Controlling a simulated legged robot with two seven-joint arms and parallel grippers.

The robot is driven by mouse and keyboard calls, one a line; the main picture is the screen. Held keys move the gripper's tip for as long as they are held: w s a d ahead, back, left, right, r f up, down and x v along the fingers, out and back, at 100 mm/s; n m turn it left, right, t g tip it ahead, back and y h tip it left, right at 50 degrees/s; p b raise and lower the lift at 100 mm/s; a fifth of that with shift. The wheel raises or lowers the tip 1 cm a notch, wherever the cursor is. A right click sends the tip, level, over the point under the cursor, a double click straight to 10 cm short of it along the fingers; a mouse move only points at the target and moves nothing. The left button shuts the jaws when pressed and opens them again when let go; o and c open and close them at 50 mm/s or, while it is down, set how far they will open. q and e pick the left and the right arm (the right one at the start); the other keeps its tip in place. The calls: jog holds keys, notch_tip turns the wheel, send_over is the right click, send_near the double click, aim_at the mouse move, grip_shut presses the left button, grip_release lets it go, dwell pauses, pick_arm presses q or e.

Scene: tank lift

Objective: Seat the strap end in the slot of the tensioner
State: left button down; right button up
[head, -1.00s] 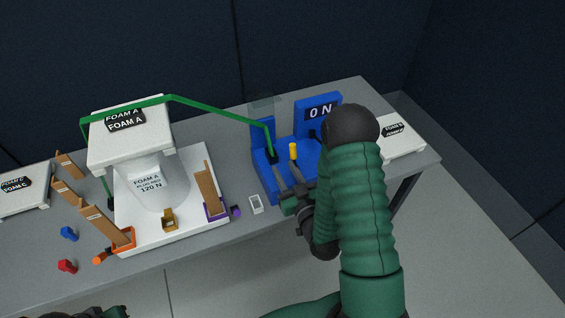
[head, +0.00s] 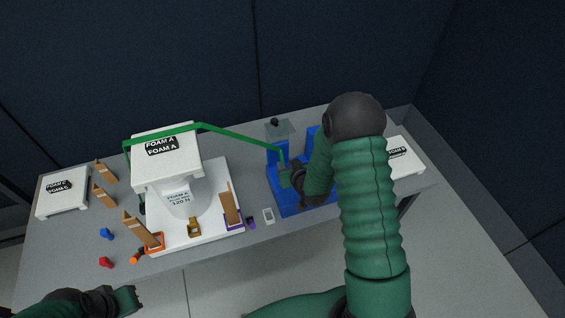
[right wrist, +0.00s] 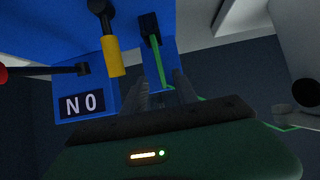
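The green strap (head: 235,135) runs over the foam A block (head: 187,170) and down to the blue tensioner (head: 290,207). In the right wrist view, the strap (right wrist: 160,68) has a dark end piece (right wrist: 149,24) against the blue tensioner (right wrist: 80,35); I cannot tell whether it sits in the slot. My right gripper (head: 284,178) is at the strap's lower end. In the right wrist view its fingers (right wrist: 160,92) stand apart, with the strap showing between and beyond them. My left gripper (head: 130,298) is at the lower left, away from the strap; its opening is unclear.
A yellow-handled lever (right wrist: 112,55) is beside the strap on the tensioner. The white base plate (head: 205,232) holds brown posts and a gold clip. White foam blocks stand at the table's left (head: 62,195) and right (head: 405,157). Small red and blue pieces lie at the front left.

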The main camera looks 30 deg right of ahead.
aim_at(282, 157)
jog(key=x, duration=0.6)
jog(key=shift+w+d+r, duration=0.1)
jog(key=shift+w+r, duration=0.05)
jog(key=shift+w, duration=0.25)
jog(key=shift+s+r, duration=0.1)
grip_shut()
